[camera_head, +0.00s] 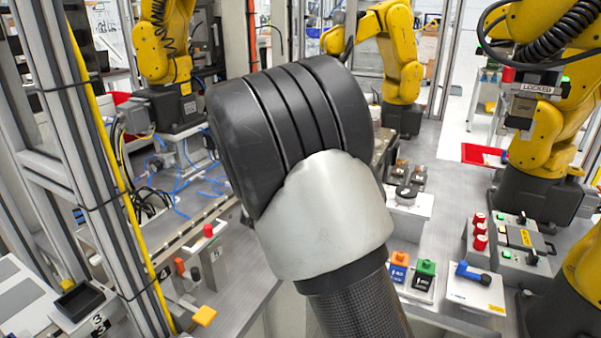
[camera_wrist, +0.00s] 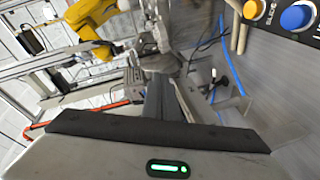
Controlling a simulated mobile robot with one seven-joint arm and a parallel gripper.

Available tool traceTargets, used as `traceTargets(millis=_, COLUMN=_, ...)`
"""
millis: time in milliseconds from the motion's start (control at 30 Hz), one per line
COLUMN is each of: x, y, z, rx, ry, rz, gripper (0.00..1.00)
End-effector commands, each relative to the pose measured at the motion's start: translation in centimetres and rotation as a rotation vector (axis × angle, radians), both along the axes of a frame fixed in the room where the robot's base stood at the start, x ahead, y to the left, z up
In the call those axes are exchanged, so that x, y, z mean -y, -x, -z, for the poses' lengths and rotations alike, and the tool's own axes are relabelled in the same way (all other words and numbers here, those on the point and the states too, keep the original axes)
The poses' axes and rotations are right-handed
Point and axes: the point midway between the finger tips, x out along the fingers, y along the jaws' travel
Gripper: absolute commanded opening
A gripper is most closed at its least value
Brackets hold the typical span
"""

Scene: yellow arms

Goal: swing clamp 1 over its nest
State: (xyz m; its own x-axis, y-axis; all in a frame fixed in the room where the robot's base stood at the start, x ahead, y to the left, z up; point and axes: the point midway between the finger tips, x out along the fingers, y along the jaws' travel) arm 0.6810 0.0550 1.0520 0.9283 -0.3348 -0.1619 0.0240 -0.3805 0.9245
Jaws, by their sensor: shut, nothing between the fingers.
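My gripper (camera_wrist: 163,82) shows in the wrist view as dark fingers beyond a dark bar, shut with nothing between them. In the head view it is hidden behind my large black and silver arm link. I cannot tell for sure which thing is clamp 1. A fixture with a red knob (camera_head: 208,230) stands at the left of the bench, with an orange-red knob (camera_head: 180,265) and a yellow tab (camera_head: 204,315) close to it. No clamp or nest can be made out for certain in the wrist view, and the gripper touches nothing that I can see.
Several yellow robot arms (camera_head: 403,55) stand around the bench. Orange and green button boxes (camera_head: 426,268), a blue-handled part (camera_head: 472,270) on a white plate and a grey panel with red buttons (camera_head: 480,230) lie at the right. A metal frame post with a yellow cable (camera_head: 108,165) stands at the left.

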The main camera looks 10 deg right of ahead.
Motion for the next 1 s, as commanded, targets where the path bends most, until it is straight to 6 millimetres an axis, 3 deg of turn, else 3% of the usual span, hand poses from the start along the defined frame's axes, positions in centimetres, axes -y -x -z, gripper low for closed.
traceTargets(millis=33, x=-0.3, y=-0.3, z=1.7, rx=0.011, ry=0.073, rz=0.016, gripper=0.00)
traceTargets(millis=300, x=-0.3, y=-0.4, z=3.2, rx=0.058, ry=0.312, rz=0.089, gripper=0.00)
traceTargets(millis=767, x=-0.2, y=-0.6, z=3.2, rx=0.062, ry=0.334, rz=0.097, gripper=0.00)
traceTargets(millis=1000, x=1.4, y=-3.5, z=3.2, rx=0.064, ry=0.332, rz=0.099, gripper=0.00)
